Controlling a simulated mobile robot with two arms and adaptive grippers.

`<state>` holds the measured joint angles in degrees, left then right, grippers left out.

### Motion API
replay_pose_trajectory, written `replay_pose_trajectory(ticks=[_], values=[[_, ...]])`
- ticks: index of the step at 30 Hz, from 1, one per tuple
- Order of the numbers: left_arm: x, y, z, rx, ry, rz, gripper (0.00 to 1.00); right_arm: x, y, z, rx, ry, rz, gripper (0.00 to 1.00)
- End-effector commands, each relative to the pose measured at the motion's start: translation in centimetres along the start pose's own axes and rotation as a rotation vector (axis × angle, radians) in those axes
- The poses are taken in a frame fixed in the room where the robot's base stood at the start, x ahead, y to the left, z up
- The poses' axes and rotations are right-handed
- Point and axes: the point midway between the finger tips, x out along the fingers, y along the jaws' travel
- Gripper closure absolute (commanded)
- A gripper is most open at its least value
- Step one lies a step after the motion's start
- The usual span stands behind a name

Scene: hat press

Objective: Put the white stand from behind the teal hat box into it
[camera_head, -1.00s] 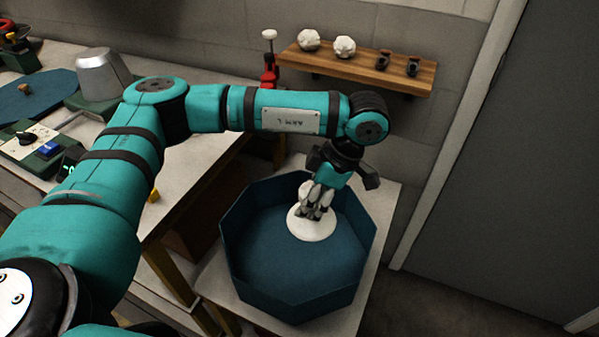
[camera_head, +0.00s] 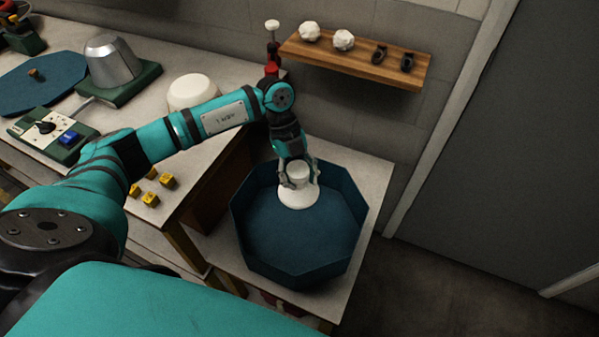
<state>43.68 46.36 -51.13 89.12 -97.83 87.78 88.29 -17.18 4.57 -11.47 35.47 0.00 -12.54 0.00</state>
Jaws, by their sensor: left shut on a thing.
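The teal hat box (camera_head: 275,250) is an open octagonal box on a low white table at the centre. The white stand (camera_head: 298,197) has a round foot and a narrower top. It is inside the box outline in the picture, near the back wall, and looks upright. My left gripper (camera_head: 299,180) reaches down from behind with its fingers around the stand's upper part, shut on it. I cannot tell whether the foot touches the box floor. My right gripper is not in view.
A workbench at left holds a metal dome (camera_head: 112,60), a white round object (camera_head: 193,92), a blue lid (camera_head: 40,84), a control panel (camera_head: 55,135) and several yellow blocks (camera_head: 150,188). A wooden shelf (camera_head: 355,62) hangs on the back wall. Floor at right is clear.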

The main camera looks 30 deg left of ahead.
Motion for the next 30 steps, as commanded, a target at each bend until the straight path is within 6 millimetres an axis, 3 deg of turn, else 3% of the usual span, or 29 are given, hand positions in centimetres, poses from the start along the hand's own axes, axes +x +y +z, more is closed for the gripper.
replay_pose_trajectory(ticks=[18, 30], values=[[6.0, 0.5, 2.4, 0.004, 0.0, 0.003, 0.9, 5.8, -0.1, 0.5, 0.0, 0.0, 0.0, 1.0], [9.5, 0.7, 3.9, 0.004, 0.0, 0.004, 0.9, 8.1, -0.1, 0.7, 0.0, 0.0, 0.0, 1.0]])
